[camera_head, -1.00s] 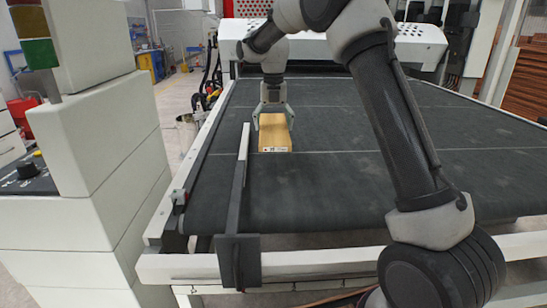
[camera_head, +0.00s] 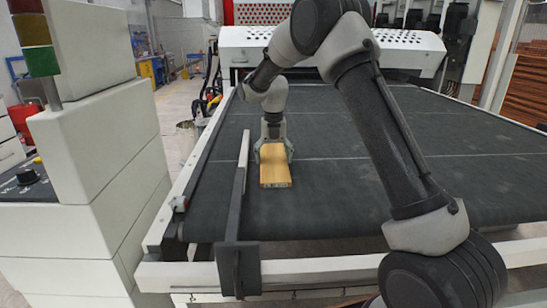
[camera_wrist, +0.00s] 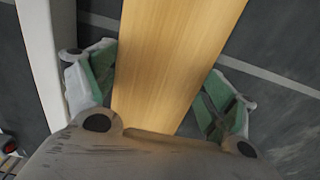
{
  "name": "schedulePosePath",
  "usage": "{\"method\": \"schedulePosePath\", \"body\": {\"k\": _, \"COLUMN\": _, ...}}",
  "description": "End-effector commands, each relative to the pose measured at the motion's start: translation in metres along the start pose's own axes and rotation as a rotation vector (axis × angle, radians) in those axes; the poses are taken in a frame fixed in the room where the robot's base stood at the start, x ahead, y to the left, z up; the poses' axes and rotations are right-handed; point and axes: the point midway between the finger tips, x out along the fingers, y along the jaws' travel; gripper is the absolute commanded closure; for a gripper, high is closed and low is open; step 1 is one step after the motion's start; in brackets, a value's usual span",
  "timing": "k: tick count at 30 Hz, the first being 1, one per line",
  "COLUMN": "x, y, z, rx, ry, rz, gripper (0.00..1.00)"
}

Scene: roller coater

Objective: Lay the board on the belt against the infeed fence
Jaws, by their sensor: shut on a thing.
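The board (camera_head: 275,172) is a light wood plank with its long side running front to back over the dark belt (camera_head: 330,195). My gripper (camera_head: 274,151) is shut on its sides near the far part. The wrist view shows the board (camera_wrist: 178,55) between the green-padded fingers (camera_wrist: 158,90). The infeed fence (camera_head: 239,192), a dark bar with a pale strip, stands left of the board. A narrow gap shows between board and fence; the fence's pale strip (camera_wrist: 43,60) is also left in the wrist view. I cannot tell whether the board's underside touches the belt.
The white machine housing (camera_head: 330,50) crosses the far end of the belt. A white cabinet (camera_head: 100,150) with a signal light (camera_head: 38,45) stands at the left. The belt right of the board is clear, with my arm above it.

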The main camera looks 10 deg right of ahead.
Motion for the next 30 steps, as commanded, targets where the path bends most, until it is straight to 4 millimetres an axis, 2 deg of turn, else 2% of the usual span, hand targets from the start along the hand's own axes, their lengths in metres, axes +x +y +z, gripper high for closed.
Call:
{"method": "schedulePosePath", "body": {"k": 1, "x": 0.002, "y": 0.000, "z": 0.000, "rx": 0.000, "ry": 0.001, "rz": 0.000, "gripper": 0.14}}
{"method": "schedulePosePath", "body": {"k": 3, "x": 0.001, "y": 0.000, "z": 0.000, "rx": 0.000, "ry": 0.000, "rz": 0.000, "gripper": 0.01}}
{"method": "schedulePosePath", "body": {"k": 4, "x": 0.001, "y": 0.000, "z": 0.000, "rx": 0.000, "ry": 0.001, "rz": 0.000, "gripper": 0.00}}
{"method": "schedulePosePath", "body": {"k": 17, "x": -0.004, "y": 0.000, "z": 0.000, "rx": 0.000, "ry": 0.000, "rz": 0.000, "gripper": 0.00}}
{"method": "schedulePosePath", "body": {"k": 20, "x": -0.017, "y": 0.000, "z": 0.001, "rx": 0.000, "ry": -0.002, "rz": 0.001, "gripper": 0.00}}
{"method": "schedulePosePath", "body": {"k": 30, "x": -0.092, "y": 0.000, "z": 0.001, "rx": -0.001, "ry": -0.002, "rz": 0.002, "gripper": 0.00}}
